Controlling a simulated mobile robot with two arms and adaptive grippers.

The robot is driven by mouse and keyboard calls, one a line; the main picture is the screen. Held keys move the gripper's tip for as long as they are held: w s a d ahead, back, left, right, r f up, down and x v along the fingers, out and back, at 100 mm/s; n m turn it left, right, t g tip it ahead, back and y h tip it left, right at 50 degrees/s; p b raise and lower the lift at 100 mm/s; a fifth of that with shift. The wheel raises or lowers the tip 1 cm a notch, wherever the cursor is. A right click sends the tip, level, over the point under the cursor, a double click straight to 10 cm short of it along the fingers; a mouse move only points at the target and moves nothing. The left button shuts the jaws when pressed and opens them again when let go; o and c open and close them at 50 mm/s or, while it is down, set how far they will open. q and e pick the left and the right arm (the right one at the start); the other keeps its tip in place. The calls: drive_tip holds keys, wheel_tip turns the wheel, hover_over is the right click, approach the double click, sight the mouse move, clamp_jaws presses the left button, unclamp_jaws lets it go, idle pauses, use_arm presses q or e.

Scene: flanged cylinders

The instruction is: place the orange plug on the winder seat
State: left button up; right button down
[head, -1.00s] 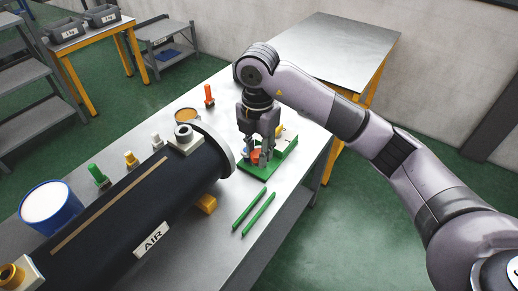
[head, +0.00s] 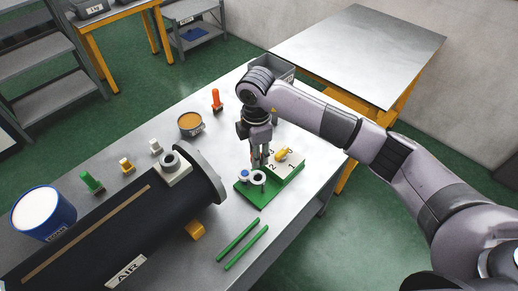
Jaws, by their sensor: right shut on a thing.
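The orange plug (head: 267,157) shows only as a small reddish-orange patch at the fingertips of my right gripper (head: 261,163); most of it is hidden. My right gripper points down and is shut on it, at the back edge of the green fixture (head: 245,193). The fixture has a low green base and a raised block marked 1 and 2, with a yellow piece (head: 281,155) on top. Two small round parts stand on the base, a white one (head: 258,177) and a blue-and-white one (head: 244,174). I cannot tell which is the winder seat. My left gripper is not in view.
A dark cylinder (head: 110,235) marked AIR with a grey flange lies at the left. Another orange piece (head: 216,99) stands behind, near a tin (head: 190,124). Two green rods (head: 246,246) lie in front. A grey bin (head: 275,68) stands at the table's far end.

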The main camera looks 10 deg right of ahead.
drive_tip(key=shift+d+f+b, duration=0.1)
drive_tip(key=shift+f+b, duration=0.5)
drive_tip(key=shift+f, duration=0.2)
drive_tip(key=shift+f+b, duration=0.3)
drive_tip(key=shift+f, duration=0.05)
drive_tip(key=shift+f+b, duration=0.6)
drive_tip(key=shift+f, duration=0.25)
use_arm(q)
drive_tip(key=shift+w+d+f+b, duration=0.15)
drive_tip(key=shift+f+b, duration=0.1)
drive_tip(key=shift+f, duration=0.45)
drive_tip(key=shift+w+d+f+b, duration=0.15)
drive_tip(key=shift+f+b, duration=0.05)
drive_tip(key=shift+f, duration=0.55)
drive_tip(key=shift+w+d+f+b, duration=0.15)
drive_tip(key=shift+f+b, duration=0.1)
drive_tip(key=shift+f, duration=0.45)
use_arm(e)
drive_tip(key=shift+f, duration=0.95)
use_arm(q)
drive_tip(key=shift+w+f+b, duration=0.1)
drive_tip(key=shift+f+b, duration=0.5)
use_arm(e)
drive_tip(key=shift+f, duration=0.9)
